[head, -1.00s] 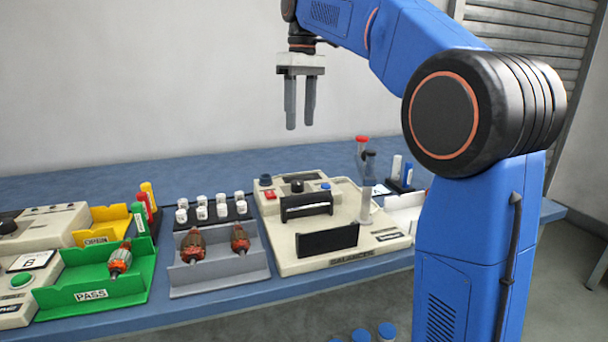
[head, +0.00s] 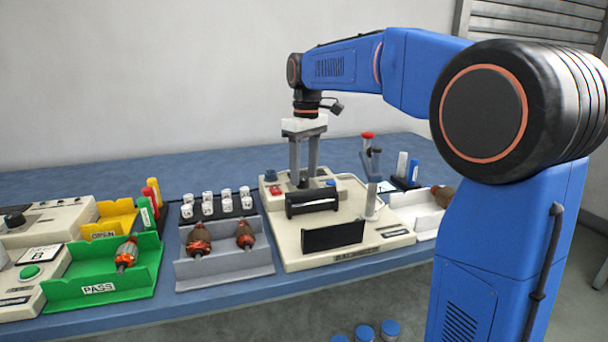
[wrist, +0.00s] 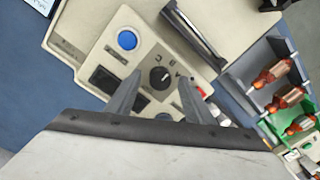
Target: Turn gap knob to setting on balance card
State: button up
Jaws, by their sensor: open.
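The gap knob (wrist: 160,77) is a round black knob on the cream balancer (head: 290,252). Letters A, B and C are printed around it in the wrist view. Its light pointer mark is small and seems to face toward B, but I cannot be sure. My gripper (head: 304,181) is above the balancer panel, pointing down and open. In the wrist view its fingers (wrist: 160,80) stand on either side of the knob; I cannot tell whether they touch it.
A blue button (wrist: 127,40), a dark window (wrist: 103,80) and a black roller (head: 311,201) are close to the knob. A red-topped post (head: 367,135) stands at right. The grey tray (head: 222,270) with armatures and green PASS tray (head: 100,285) lie left.

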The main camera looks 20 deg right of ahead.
jog(key=shift+f, duration=0.6)
jog(key=c, duration=1)
jog(key=shift+c, duration=0.2)
jog(key=shift+m, duration=0.3)
jog(key=m, duration=0.4)
jog(key=shift+s, duration=0.1)
jog(key=shift+a+m+t, duration=0.1)
jog(key=shift+m+t, duration=0.2)
jog(key=shift+m, duration=1.9)
